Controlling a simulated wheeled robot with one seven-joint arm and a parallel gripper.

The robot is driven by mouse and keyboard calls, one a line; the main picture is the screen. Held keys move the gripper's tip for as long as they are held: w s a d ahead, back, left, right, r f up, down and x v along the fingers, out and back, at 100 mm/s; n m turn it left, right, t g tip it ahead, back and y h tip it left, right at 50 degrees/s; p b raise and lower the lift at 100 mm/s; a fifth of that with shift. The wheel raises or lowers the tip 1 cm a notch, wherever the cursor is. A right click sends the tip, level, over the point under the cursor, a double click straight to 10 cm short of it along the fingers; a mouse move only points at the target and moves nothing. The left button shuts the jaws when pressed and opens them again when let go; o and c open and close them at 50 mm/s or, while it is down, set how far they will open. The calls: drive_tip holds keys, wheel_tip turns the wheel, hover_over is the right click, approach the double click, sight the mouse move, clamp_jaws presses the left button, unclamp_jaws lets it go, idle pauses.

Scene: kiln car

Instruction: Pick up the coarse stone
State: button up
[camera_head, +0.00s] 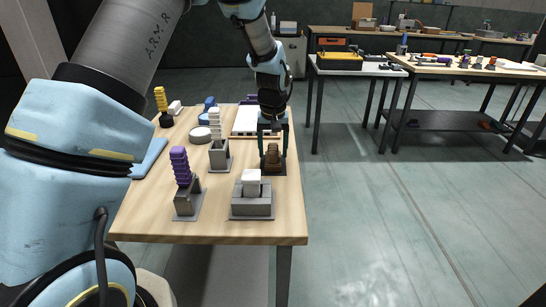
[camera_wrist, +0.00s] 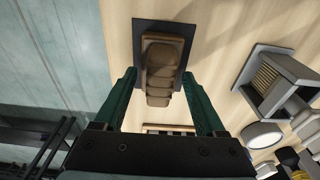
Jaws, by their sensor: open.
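A brown, ribbed, stepped piece (camera_head: 272,155) stands on a dark square base near the table's right edge. No label shows, so I cannot tell for certain that it is the coarse stone. My gripper (camera_head: 273,146) is open and points down over it. In the wrist view the brown piece (camera_wrist: 163,52) lies between and just beyond the tips of the two green fingers of my gripper (camera_wrist: 159,76). Gaps show on both sides, and I see no contact. The fingers hide part of its sides in the head view.
A white block in a grey holder (camera_head: 252,205) stands in front. A purple ribbed piece (camera_head: 181,165) and a white ribbed piece (camera_head: 214,120) stand in grey holders to the left. A white tray (camera_head: 246,122) lies behind. Open floor (camera_head: 400,220) is at the right.

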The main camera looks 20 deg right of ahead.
clamp_jaws()
idle(0.5)
